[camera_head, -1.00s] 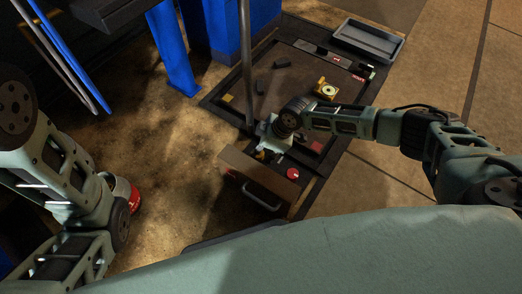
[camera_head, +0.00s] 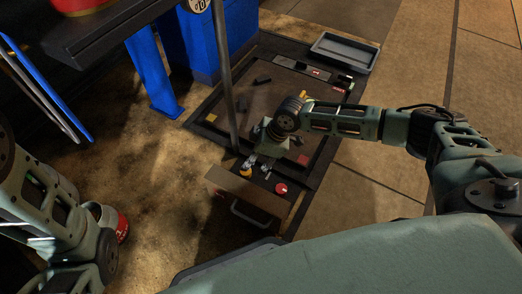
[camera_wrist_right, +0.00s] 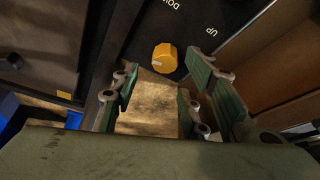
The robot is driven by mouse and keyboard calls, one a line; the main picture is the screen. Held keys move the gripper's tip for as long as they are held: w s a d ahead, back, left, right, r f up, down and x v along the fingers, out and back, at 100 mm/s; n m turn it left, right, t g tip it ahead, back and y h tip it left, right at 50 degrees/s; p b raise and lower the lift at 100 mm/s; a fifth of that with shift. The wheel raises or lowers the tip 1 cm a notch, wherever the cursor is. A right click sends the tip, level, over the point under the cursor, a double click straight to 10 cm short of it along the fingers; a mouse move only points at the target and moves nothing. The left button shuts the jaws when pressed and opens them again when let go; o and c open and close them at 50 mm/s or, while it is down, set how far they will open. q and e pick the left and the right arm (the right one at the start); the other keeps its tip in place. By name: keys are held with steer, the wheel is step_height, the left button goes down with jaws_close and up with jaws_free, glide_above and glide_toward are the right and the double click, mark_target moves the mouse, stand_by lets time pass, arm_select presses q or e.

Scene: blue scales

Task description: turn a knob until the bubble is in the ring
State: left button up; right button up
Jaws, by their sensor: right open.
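A yellow-orange knob (camera_wrist_right: 165,57) stands on a dark panel (camera_wrist_right: 140,40) lettered UP and DOWN in the right wrist view. It also shows in the head view (camera_head: 246,172), behind a brown board. My right gripper (camera_wrist_right: 160,78) is open, with its fingers spread to either side below the knob and nothing between them. In the head view the right gripper (camera_head: 263,160) points down close to the knob. A small piece of yellow (camera_head: 303,95) shows behind my right wrist. I cannot make out the bubble or the ring. My left gripper is not in view.
The brown board (camera_head: 240,190) with a metal handle is in front of the knob. A red button (camera_head: 281,188) is to its right. A grey post (camera_head: 225,80) rises just left. A grey tray (camera_head: 345,52) lies at the back right. Open floor lies right.

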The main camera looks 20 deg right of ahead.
steer(key=v, duration=0.5)
steer(key=shift+d+r, duration=0.2)
steer(key=shift+r, duration=0.15)
